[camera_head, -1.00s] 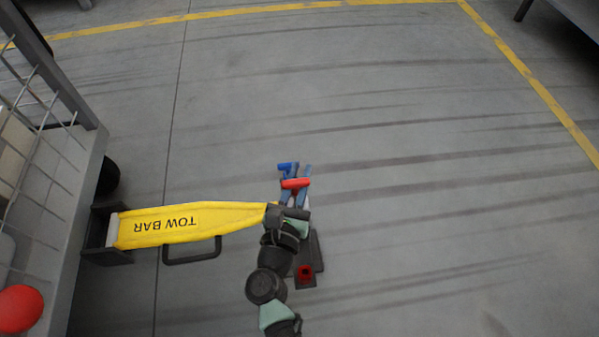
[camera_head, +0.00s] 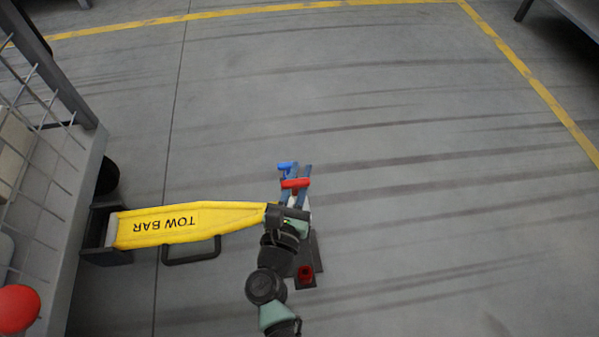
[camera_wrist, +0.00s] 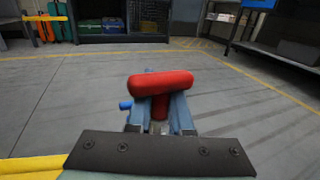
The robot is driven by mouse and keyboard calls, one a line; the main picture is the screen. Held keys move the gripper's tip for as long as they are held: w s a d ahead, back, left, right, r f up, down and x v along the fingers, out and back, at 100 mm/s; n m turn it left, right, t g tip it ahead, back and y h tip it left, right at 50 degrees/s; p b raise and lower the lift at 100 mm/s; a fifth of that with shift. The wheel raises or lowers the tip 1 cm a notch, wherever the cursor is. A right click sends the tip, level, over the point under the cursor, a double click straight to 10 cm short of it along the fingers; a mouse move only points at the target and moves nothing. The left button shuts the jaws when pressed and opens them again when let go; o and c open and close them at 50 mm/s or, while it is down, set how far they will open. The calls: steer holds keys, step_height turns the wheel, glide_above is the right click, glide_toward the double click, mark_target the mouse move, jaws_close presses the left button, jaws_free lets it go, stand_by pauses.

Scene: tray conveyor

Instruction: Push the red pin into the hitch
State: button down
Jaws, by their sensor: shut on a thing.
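The red pin (camera_head: 295,184) has a T-shaped handle. In the wrist view its red handle (camera_wrist: 160,83) stands between my blue-grey gripper fingers (camera_wrist: 160,115), which are shut on its stem just below the crossbar. The yellow tow bar (camera_head: 190,222) reaches from the cart at left to beside my gripper (camera_head: 296,186). The hitch and the pin's lower end are hidden behind my gripper and wrist, so I cannot tell how deep the pin sits. A small blue handle (camera_head: 286,168) shows just beyond the pin, and also left of it in the wrist view (camera_wrist: 126,106).
A grey cart (camera_head: 75,170) with wire mesh stands at left, with a red ball-like knob (camera_head: 18,309) in the lower left corner. The tow bar has a dark loop handle (camera_head: 192,252). Open concrete floor lies ahead and right, bordered by yellow lines (camera_head: 530,80).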

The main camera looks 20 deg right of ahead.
steer(key=shift+f+b, duration=2.7)
steer(key=shift+f, duration=0.05)
steer(key=c, duration=0.8)
jaws_free()
steer(key=shift+o, duration=0.2)
steer(key=p+v, duration=0.4)
steer(key=v, duration=0.9)
steer(key=shift+p, duration=0.3)
steer(key=shift+d, duration=0.1)
